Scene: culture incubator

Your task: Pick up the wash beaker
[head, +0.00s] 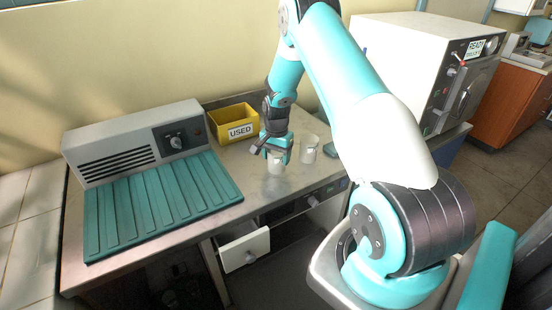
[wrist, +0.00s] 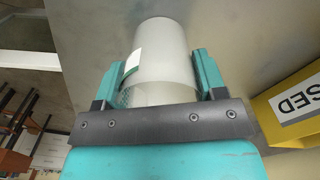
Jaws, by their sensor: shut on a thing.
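A pale, frosted beaker with a small white label is between my gripper's fingers; in the head view this beaker (head: 276,168) is at the steel bench top, below my gripper (head: 276,152). In the wrist view the beaker (wrist: 165,45) fills the gap between the two teal fingers of my gripper (wrist: 158,75), which is shut on it. I cannot tell whether its base touches the bench. A second pale beaker (head: 309,149) stands just right of my gripper. No readable text shows which one is the wash beaker.
A yellow bin marked USED (head: 233,122) stands behind left of my gripper and shows in the wrist view (wrist: 268,118). A grey unit (head: 135,142) with a ribbed teal mat (head: 160,205) is at left. A drawer (head: 245,250) stands open below. A white autoclave-like box (head: 400,60) is at right.

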